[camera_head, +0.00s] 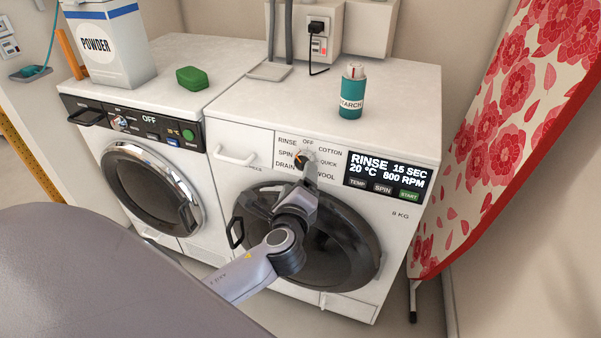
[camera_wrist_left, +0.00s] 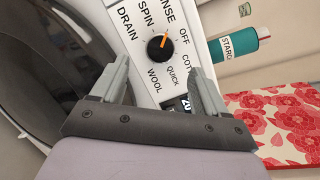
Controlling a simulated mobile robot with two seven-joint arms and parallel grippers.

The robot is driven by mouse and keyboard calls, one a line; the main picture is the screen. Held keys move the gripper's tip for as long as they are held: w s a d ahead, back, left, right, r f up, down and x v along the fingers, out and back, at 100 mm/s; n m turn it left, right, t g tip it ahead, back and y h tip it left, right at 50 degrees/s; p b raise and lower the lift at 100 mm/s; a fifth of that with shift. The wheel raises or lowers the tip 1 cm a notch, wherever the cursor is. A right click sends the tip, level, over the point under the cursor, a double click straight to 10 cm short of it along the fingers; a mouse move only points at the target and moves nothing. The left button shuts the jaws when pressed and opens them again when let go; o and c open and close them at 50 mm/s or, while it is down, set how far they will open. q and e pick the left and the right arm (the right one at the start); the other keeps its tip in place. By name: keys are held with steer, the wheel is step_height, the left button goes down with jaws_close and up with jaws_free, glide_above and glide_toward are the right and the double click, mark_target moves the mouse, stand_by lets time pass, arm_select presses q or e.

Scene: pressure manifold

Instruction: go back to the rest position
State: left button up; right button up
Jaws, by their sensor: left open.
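My left gripper (camera_head: 304,176) is in front of the right washing machine's control panel, close to the black program dial (camera_wrist_left: 160,48). In the left wrist view the gripper (camera_wrist_left: 160,84) is open, its two fingers apart, with nothing between them. The dial lies just beyond the fingertips, apart from them in that view. Its orange mark points up towards the labels RINSE and OFF. In the head view the gripper partly hides the dial. The display (camera_head: 388,176) reads RINSE, 15 SEC, 20 °C, 800 RPM. My right gripper is not in view.
A starch bottle (camera_head: 351,95) stands on the right machine (camera_head: 410,110). A powder box (camera_head: 105,45) and green soap-like block (camera_head: 192,78) are on the left machine (camera_head: 170,50). The round door (camera_head: 335,245) is behind my left forearm. A floral ironing board (camera_head: 490,150) leans at right.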

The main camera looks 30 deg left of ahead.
arm_select(q)
steer(key=shift+s+d, duration=0.15)
steer(key=shift+s, duration=0.15)
stand_by(0.4)
steer(key=s+d+f+n+g+h+p, duration=0.1)
steer(key=s+d+f+n+h+p, duration=0.1)
steer(key=s+n, duration=0.4)
steer(key=s+d+f+n+g+h+p, duration=0.1)
steer(key=s+d+f+n+h+p, duration=0.2)
steer(key=s, duration=0.4)
steer(key=s+d+f+n+g+h+p, duration=0.2)
steer(key=s+d+f+n+h+p, duration=0.1)
steer(key=n, duration=0.5)
steer(key=s+d+h+p, duration=0.1)
steer(key=s+d, duration=0.1)
steer(key=s, duration=0.1)
steer(key=shift+s+d+n+h, duration=0.25)
steer(key=shift+s+n+h, duration=0.05)
